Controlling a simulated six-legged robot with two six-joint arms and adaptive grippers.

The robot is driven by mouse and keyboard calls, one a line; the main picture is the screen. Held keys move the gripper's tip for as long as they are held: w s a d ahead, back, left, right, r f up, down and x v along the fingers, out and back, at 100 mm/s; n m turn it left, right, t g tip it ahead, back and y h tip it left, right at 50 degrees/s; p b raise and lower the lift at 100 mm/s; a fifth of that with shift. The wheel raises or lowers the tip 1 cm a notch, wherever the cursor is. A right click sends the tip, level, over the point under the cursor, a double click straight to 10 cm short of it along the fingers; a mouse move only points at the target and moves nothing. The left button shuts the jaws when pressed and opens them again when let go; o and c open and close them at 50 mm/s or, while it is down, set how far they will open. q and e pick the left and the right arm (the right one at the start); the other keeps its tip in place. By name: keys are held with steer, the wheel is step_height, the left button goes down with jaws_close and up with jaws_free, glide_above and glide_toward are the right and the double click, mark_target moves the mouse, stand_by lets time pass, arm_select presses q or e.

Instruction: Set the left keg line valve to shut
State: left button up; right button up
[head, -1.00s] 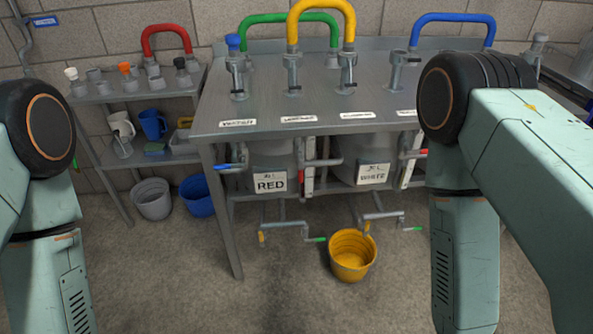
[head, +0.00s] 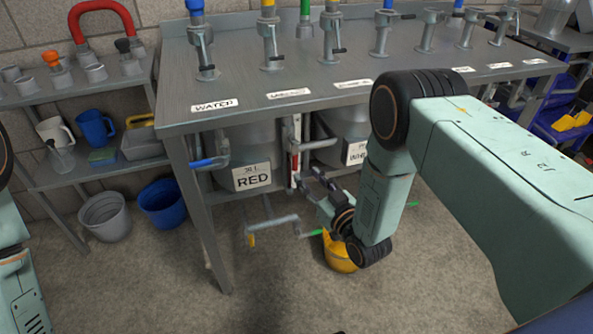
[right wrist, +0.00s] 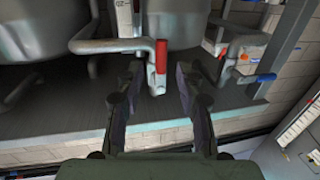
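A RED-labelled keg (head: 225,142) sits under the steel bench, with its label (head: 251,176) facing me. Just right of it is a valve with a red handle (head: 294,163) in front of a white upright strip. In the right wrist view a red handle (right wrist: 161,57) points up and down on a grey pipe. My right gripper (head: 311,181) reaches under the bench, close to that valve. In the right wrist view its two fingers (right wrist: 158,92) are apart, with the pipe end between or just beyond the tips; contact cannot be told. My left gripper is out of view.
A white-labelled keg (head: 345,130) stands to the right. A blue-handled tap (head: 205,162) is at the bench's left leg.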

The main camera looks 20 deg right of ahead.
mark_target(297, 164)
steer(key=b+x, duration=0.2)
steer(key=x, duration=0.5)
steer(key=shift+b, duration=0.3)
steer(key=shift+w+a+r, duration=0.15)
steer(key=shift+a+r, duration=0.05)
steer(key=shift+r, duration=0.1)
steer(key=shift+d+f, duration=0.1)
steer(key=shift+c, duration=0.2)
steer(key=c, duration=0.4)
jaws_close()
steer(key=shift+f, duration=0.1)
